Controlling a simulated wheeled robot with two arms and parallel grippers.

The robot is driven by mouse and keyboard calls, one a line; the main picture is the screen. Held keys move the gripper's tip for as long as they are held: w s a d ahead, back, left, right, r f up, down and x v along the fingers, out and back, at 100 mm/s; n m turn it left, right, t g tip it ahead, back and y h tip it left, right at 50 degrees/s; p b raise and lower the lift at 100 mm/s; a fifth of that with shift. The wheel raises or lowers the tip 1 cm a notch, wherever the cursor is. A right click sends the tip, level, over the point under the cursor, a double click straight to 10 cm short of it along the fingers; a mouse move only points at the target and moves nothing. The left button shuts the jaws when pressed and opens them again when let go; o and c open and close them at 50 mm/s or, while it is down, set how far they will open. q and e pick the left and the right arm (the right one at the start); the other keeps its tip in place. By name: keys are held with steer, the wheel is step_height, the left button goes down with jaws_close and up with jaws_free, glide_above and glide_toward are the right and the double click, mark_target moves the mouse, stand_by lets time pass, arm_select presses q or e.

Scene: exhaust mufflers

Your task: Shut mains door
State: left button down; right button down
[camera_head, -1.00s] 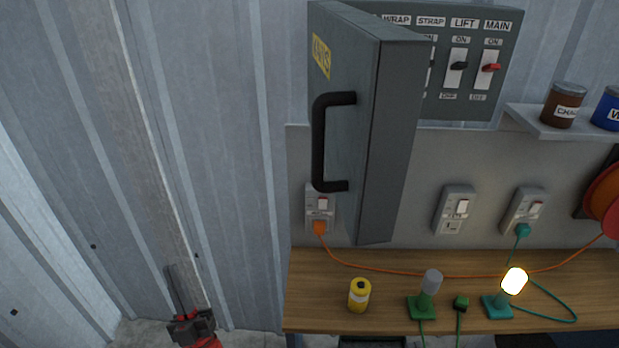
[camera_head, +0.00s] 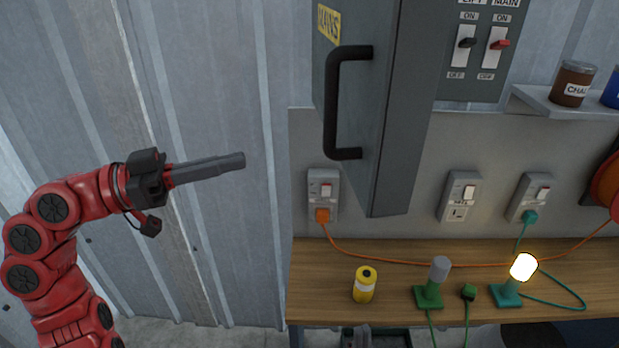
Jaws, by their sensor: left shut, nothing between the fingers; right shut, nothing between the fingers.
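The grey mains door (camera_head: 402,110) stands swung out from its switch panel (camera_head: 478,88), open toward me. It carries a yellow MAINS label (camera_head: 328,22) and a black bar handle (camera_head: 332,105) on its outer face. The panel's visible switches include a red MAIN lever and a black LIFT lever; the door hides the panel's left part. My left gripper (camera_head: 243,160) is shut and empty, pointing right, to the left of the door and apart from the handle. My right gripper is not in view.
Below is a wooden bench (camera_head: 400,312) with a yellow can (camera_head: 364,285), a green-based lamp (camera_head: 430,290) and a lit lamp (camera_head: 521,268). An orange cord runs from a left socket (camera_head: 323,188). Jars stand on a shelf (camera_head: 545,102) at right. Free room lies before the corrugated wall (camera_head: 240,80).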

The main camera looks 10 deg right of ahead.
mark_target(353, 171)
arm_select(q)
steer(key=shift+m+g+y, duration=0.6)
steer(key=shift+m, duration=0.2)
steer(key=s+d+p, duration=0.1)
steer(key=d, duration=0.3)
steer(key=s+d+p, duration=0.1)
steer(key=d+p, duration=0.1)
steer(key=d, duration=0.3)
steer(key=s+d+p, duration=0.2)
steer(key=d, duration=0.2)
steer(key=shift+s+d+f, duration=0.1)
steer(key=shift+d+f, duration=0.1)
steer(key=shift+f, duration=0.15)
steer(key=shift+d, duration=0.2)
steer(key=shift+d, duration=0.1)
